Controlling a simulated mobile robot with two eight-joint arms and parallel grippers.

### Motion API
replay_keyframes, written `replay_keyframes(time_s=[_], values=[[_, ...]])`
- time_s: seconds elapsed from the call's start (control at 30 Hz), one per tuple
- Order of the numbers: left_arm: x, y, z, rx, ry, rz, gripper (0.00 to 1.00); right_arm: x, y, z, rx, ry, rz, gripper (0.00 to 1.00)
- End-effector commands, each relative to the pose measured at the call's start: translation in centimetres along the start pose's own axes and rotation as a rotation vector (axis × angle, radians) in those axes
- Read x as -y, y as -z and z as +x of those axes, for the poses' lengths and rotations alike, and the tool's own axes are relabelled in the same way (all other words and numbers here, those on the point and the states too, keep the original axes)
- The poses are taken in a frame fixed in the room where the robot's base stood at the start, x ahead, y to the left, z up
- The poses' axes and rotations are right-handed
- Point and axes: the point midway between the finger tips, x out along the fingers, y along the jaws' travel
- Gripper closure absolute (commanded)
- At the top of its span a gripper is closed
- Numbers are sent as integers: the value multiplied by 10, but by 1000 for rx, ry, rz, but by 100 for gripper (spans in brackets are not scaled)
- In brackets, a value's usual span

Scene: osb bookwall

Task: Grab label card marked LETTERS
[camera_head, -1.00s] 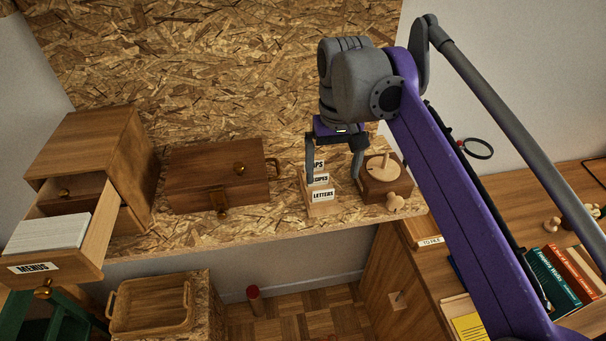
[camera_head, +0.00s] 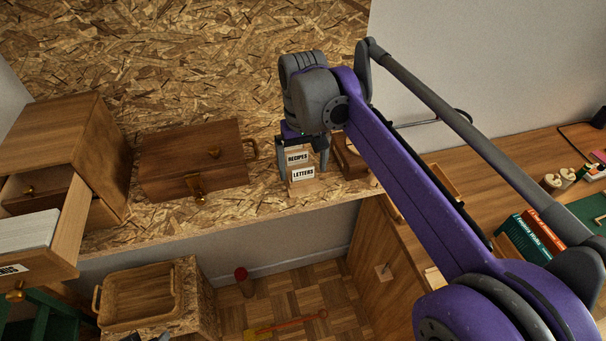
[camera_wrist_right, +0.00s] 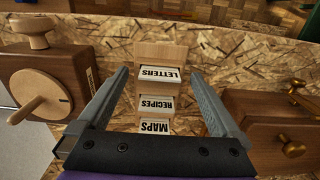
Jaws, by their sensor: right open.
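The white label card marked LETTERS (camera_head: 303,173) stands in the front slot of a small stepped wooden holder (camera_head: 302,187) on the OSB shelf. The card marked RECIPES (camera_head: 297,157) stands behind it. In the right wrist view the LETTERS card (camera_wrist_right: 161,74) is farthest from the gripper base, with RECIPES (camera_wrist_right: 156,103) and MAPS (camera_wrist_right: 155,127) nearer. My right gripper (camera_head: 302,164) is open above the holder. In the wrist view its fingers (camera_wrist_right: 160,90) lie on either side of the cards, apart from the LETTERS card.
A wooden box with brass knobs (camera_head: 190,160) lies left of the holder. A wooden box with a round dial (camera_wrist_right: 50,95) stands on the other side, close to a finger. An open drawer cabinet (camera_head: 60,150) stands at far left.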

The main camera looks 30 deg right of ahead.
Motion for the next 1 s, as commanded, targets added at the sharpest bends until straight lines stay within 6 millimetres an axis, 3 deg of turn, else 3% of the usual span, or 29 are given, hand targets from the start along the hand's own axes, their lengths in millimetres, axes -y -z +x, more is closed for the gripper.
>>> replay_keyframes(time_s=[0.1,0.37,0.83,1.0], values=[[0,-1,1,1,0,0,50,0,0,11,0,0,0,0],[0,-1,1,1,0,0,50,0,0,12,0,0,0,2],[0,-1,1,1,0,0,50,0,0,12,0,0,0,86],[0,-1,1,1,0,0,50,0,0,12,0,0,0,88]])
